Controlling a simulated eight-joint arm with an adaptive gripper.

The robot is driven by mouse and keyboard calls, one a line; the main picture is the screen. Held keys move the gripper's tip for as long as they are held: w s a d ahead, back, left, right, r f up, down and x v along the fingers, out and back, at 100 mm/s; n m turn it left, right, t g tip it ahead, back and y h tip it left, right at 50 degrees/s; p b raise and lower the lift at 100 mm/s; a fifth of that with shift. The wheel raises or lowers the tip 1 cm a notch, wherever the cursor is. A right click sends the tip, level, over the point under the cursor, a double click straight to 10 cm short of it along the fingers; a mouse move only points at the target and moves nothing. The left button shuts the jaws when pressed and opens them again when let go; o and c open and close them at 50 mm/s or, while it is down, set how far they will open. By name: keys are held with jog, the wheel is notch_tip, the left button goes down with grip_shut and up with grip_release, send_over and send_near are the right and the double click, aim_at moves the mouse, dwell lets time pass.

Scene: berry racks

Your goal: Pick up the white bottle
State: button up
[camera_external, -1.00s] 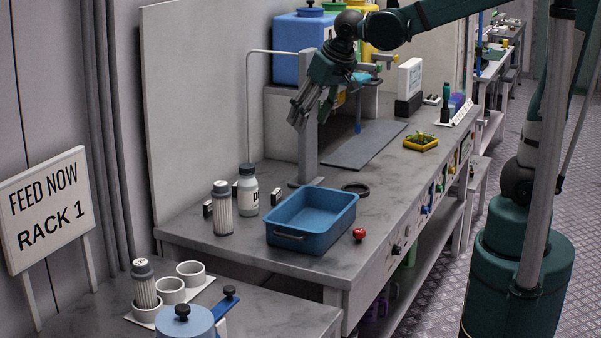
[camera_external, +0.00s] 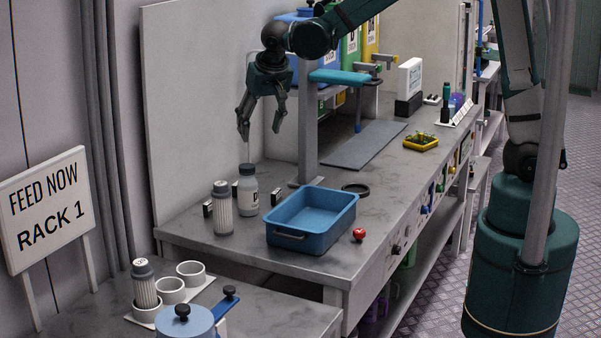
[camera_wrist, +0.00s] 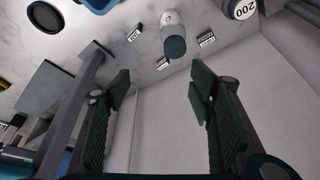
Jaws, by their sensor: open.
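The white bottle (camera_external: 248,193) stands upright on the grey bench, with a dark cap and a pale label. In the wrist view the bottle (camera_wrist: 170,19) shows near the top centre, cap toward me. My gripper (camera_external: 260,136) is above the bottle, fingers pointing down, apart from it. In the wrist view my gripper (camera_wrist: 157,85) has its fingers spread wide with nothing between them.
A ribbed grey-capped container (camera_external: 222,210) stands just left of the bottle. A blue tray (camera_external: 312,238) sits to the right, with a red knob-like item (camera_external: 359,234) beside it. A grey post (camera_external: 307,140) rises behind the tray, close to my gripper. Small labelled blocks (camera_wrist: 206,39) flank the bottle.

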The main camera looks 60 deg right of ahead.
aim_at(249, 166)
jog(key=shift+m, duration=0.5)
jog(key=w+f, duration=0.1)
jog(key=f, duration=0.3)
jog(key=w+f+p, duration=0.1)
jog(key=f, duration=0.3)
jog(key=w+a+f, duration=0.1)
jog(key=f, duration=0.3)
jog(key=shift+w+f, duration=0.15)
jog(key=shift+w, duration=0.1)
jog(key=shift+f, duration=0.1)
jog(key=shift+w+d+f+g, duration=0.15)
jog(key=shift+w+d+f, duration=0.05)
jog(key=shift+f, duration=0.35)
jog(key=shift+w+d+f+g, duration=0.15)
jog(key=shift+w+f, duration=0.05)
jog(key=shift+f, duration=0.35)
jog(key=shift+p+x, duration=0.3)
jog(key=shift+x, duration=2.3)
jog(key=shift+a, duration=0.15)
jog(key=shift+c, duration=0.4)
jog(key=c, duration=1.1)
